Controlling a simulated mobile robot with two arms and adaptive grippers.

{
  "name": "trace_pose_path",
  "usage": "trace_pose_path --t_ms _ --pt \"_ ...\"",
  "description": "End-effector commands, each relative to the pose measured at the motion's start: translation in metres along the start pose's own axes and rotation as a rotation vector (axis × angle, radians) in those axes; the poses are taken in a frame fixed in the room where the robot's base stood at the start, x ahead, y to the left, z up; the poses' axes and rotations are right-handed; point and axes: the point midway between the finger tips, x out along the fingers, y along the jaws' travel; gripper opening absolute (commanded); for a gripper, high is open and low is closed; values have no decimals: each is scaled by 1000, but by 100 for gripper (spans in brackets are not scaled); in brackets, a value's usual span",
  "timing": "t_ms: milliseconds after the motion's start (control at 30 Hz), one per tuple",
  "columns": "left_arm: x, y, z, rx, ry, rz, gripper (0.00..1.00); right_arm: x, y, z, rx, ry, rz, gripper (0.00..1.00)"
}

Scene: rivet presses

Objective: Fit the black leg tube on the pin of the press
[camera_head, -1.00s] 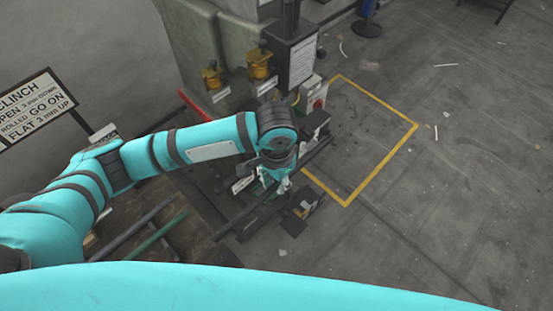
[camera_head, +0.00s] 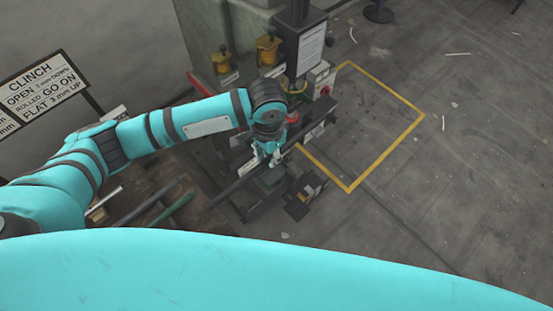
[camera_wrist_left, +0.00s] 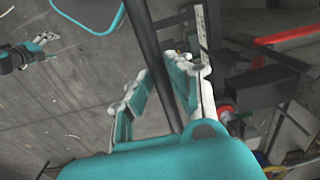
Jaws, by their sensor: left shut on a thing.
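My left gripper (camera_head: 268,158) is in front of the press (camera_head: 215,35). It is shut on the black leg tube (camera_head: 232,186), which slants from lower left to upper right in the head view. In the left wrist view the tube (camera_wrist_left: 150,45) runs between the two white-and-teal fingers of the left gripper (camera_wrist_left: 165,100). The arm and gripper cover part of the press's lower front. I cannot make out the pin or whether the tube touches it. My right gripper (camera_wrist_left: 42,42) shows small at the upper left of the wrist view; its opening is unclear.
Several loose tubes, one green (camera_head: 172,208), lie at the lower left. A clinch sign (camera_head: 45,88) stands at the left. Yellow actuators (camera_head: 268,48) and a dark placard box (camera_head: 302,45) are on the press. A yellow floor outline (camera_head: 385,152) encloses clear floor at the right.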

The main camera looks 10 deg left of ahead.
Motion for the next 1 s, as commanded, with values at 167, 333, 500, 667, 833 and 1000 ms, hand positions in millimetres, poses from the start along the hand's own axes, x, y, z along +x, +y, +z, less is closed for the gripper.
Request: trace_pose_path --t_ms 167,333,500,667,833,1000 --pt "1 -19 0 -3 0 0 0 -4 -5 7 -2 -11 -6 77" --pt "3 -36 0 -3 1 -1 0 -6 -4 6 -3 -10 -5 77" --pt "5 -53 0 -4 0 -1 0 -8 -1 3 -4 -5 -1 77" --pt "6 -69 0 -2 1 -1 0 -10 3 0 -5 -1 3 77" --pt "6 -86 0 -4 1 0 0 -11 5 0 -4 -1 5 77" --pt "6 -100 0 -2 1 0 0 -12 5 0 -3 0 6 77"
